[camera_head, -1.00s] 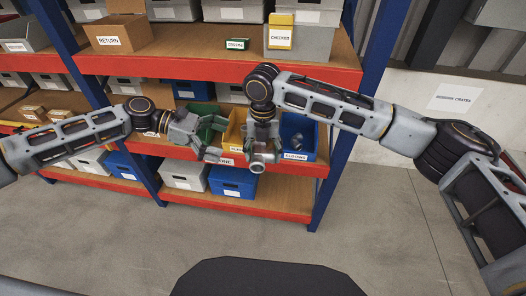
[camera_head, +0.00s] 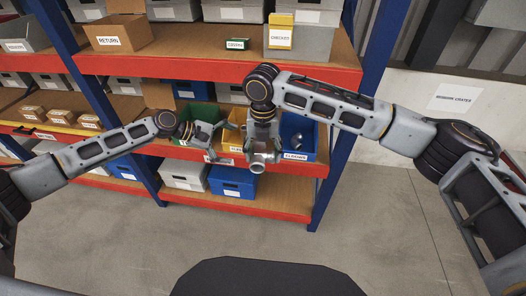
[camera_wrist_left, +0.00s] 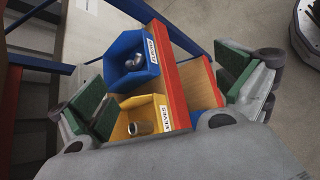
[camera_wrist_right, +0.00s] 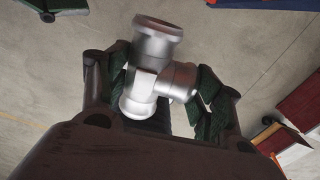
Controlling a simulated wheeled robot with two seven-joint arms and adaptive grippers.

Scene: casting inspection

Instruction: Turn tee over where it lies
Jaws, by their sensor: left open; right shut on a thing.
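The tee, a shiny metal pipe fitting with three round ends, is in my right gripper. The right wrist view shows it best (camera_wrist_right: 152,68), with one end towards the top and others below and to the right. My right gripper (camera_wrist_right: 163,82) is shut on it, with dark green pads on either side. In the head view the tee (camera_head: 259,158) is held in the air in front of the shelf bins. My left gripper (camera_head: 226,144) is open and empty, just left of the tee. Its green pads stand wide apart in the left wrist view (camera_wrist_left: 165,92).
Behind the grippers, a blue elbows bin (camera_head: 311,146) holds metal fittings. A yellow bin (camera_wrist_left: 160,128) holds a metal part, and a green bin (camera_head: 183,109) stands left of it. A red shelf edge (camera_head: 300,168) runs below. The floor in front is clear.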

